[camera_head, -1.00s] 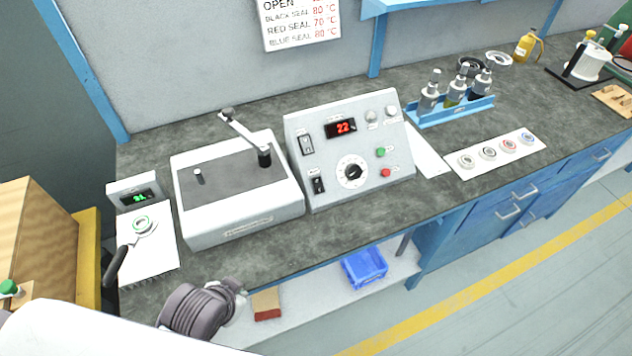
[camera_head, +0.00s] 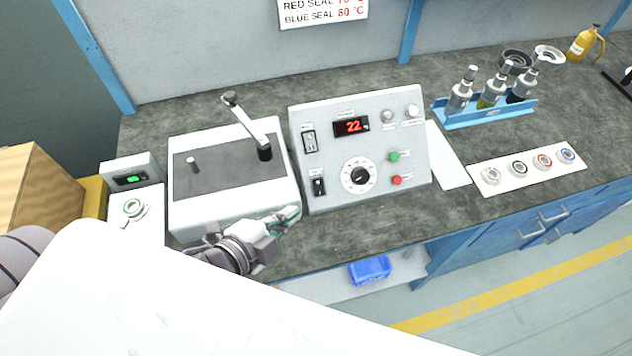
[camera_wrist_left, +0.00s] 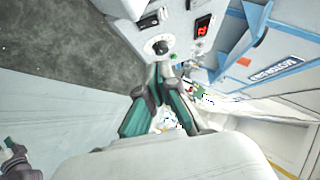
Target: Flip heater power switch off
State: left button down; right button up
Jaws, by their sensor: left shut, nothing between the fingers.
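The grey control box (camera_head: 330,198) stands on the bench with a red display (camera_head: 351,126) reading 22. Two black rocker switches sit at its left side, an upper switch (camera_head: 310,141) and a lower switch (camera_head: 319,186); their small labels are unreadable. A black dial (camera_head: 359,176) is right of the lower switch. My left gripper (camera_head: 293,212) is shut and empty, in front of the box's lower left corner, below the switches in the picture. In the left wrist view its closed fingertips (camera_wrist_left: 162,66) appear just below the dial (camera_wrist_left: 158,46). A dark gripper-like part (camera_wrist_left: 15,160), apparently my right gripper, is cut off there.
A white unit (camera_head: 225,205) with a lever (camera_head: 245,121) stands left of the box. A small scale (camera_head: 131,178) is further left. A blue rack of bottles (camera_head: 485,113) and a card with several rings (camera_head: 530,166) are to the right.

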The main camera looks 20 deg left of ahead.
pick_arm(q)
jog(key=p, duration=0.1)
send_near(321, 182)
jog(key=w+d, duration=0.3)
jog(key=d, duration=0.1)
jog(key=shift+w+a+f, duration=0.9)
jog(key=shift+w+f, duration=0.1)
jog(key=shift+f, duration=0.1)
jog(key=shift+w+a+f, duration=0.15)
jog(key=shift+w+f, duration=0.05)
jog(key=shift+f, duration=0.05)
pick_arm(e)
jog(key=shift+s+a+r, duration=0.1)
jog(key=shift+s+r, duration=0.3)
jog(key=shift+r, duration=0.3)
pick_arm(q)
jog(key=shift+w+r+p, duration=0.1)
jog(key=shift+r+p, duration=0.1)
jog(key=shift+p, duration=0.7)
jog(key=shift+f, duration=0.25)
pick_arm(e)
jog(key=shift+s+r, duration=0.15)
jog(key=shift+r, duration=0.45)
